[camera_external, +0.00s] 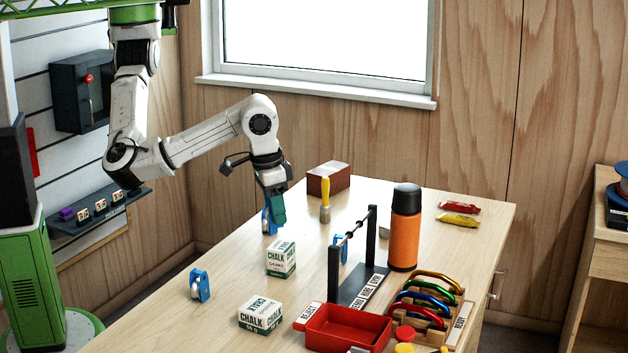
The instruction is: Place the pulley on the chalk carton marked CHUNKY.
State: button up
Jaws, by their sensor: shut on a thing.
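My gripper (273,207) is shut on a blue pulley (267,224), pointing down, a little behind and left of a white and green chalk carton (281,259). I cannot tell whether the pulley touches the table. That carton stands near the table's left side; small print under CHALK is too small to read surely. A second chalk carton (260,314) is nearer the front, its small print also unclear. Another blue pulley (200,286) stands at the left edge of the table.
A black rack (352,262), an orange flask (405,232) and a red tray (345,326) marked REJECT fill the right. Coloured carabiners (430,300) stand in a wooden holder. A yellow-handled brush (325,200) and brown block (329,178) are behind. The wood between the cartons is clear.

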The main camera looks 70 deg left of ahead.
aim_at(282, 226)
jog(key=shift+w+d+f, duration=0.25)
jog(key=shift+w+f, duration=0.15)
jog(key=shift+f, duration=0.05)
jog(key=shift+w+d+f+p, duration=0.15)
jog(key=shift+f+p, duration=0.5)
jog(key=shift+f, duration=1.1)
jog(key=shift+f, duration=0.15)
jog(key=o, duration=1.1)
jog(key=r, duration=0.4)
jog(key=s+r+b, duration=0.1)
jog(key=r, duration=0.3)
jog(key=s+r+b, duration=0.1)
jog(key=r, duration=0.3)
jog(key=shift+r, duration=0.15)
jog(key=shift+w, duration=0.1)
